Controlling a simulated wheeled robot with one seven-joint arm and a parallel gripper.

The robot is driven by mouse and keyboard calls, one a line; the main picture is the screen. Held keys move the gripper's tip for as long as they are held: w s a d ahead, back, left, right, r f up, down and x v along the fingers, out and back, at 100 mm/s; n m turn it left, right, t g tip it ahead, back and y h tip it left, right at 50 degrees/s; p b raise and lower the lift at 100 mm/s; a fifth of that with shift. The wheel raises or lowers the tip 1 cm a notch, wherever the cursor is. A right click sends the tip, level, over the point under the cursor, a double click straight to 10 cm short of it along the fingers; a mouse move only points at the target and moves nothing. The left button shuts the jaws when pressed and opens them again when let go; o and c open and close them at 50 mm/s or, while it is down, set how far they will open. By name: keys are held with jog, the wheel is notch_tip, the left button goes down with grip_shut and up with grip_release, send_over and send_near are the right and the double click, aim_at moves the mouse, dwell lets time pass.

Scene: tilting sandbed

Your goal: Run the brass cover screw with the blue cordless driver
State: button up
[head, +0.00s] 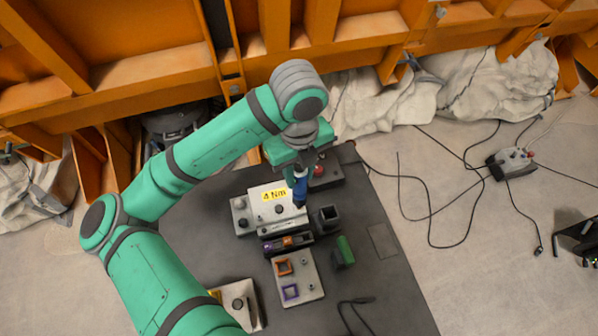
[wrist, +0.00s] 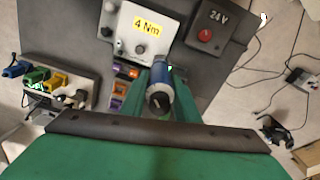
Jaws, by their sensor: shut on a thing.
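The blue cordless driver (head: 300,188) hangs roughly upright below my gripper (head: 299,172), at the right edge of the light panel (head: 246,217) with the yellow "4 Nm" label. In the wrist view my gripper (wrist: 161,85) has its green fingers on either side of the driver (wrist: 158,76), shut on it. The driver's dark round end (wrist: 159,102) faces the camera. Its tip is hidden there, and I cannot tell whether it touches anything. I cannot make out the brass cover screw in either view. The labelled panel (wrist: 122,20) carries a dark knob (wrist: 140,48).
A dark box with a red button (wrist: 205,35) marked "24 V" stands right of the panel. A plate with orange and purple square frames (head: 311,288), a black open box (head: 328,219) and a green block (head: 344,251) are nearby. Loose cables (head: 430,228) cross the floor at right.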

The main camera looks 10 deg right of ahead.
jog(key=shift+r, duration=3)
jog(key=shift+w, duration=0.1)
